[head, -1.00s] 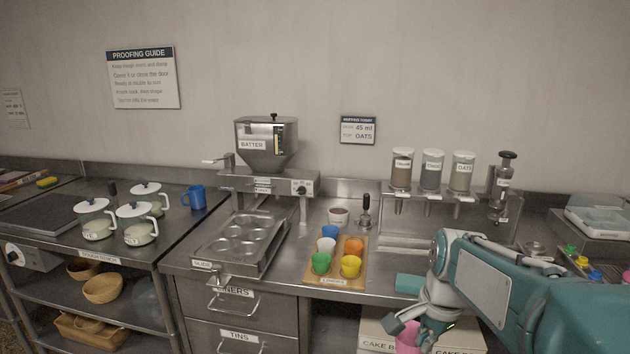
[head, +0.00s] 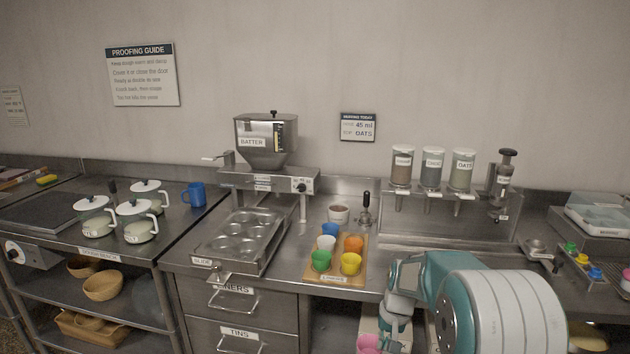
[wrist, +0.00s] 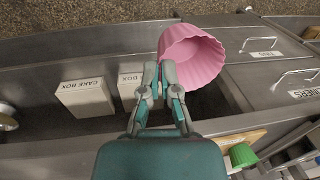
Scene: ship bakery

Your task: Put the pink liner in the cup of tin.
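The pink liner (wrist: 195,55) is a fluted cup. In the wrist view it is at my gripper's fingertips (wrist: 163,85), with its wall between them and its open mouth to one side. In the head view the liner (head: 369,343) shows at the bottom edge, in front of the counter and partly cut off by the frame. My gripper is shut on it. The muffin tin (head: 243,238) lies on the metal slide under the batter hopper (head: 267,140). Its visible cups look empty.
A wooden liners board (head: 331,277) holds blue, white, orange, green and yellow liners just right of the tin. A small bowl (head: 339,214) and a black-handled tool (head: 366,212) stand behind it. Drawers (head: 237,320) are below. Cake boxes (wrist: 86,97) sit on a low shelf.

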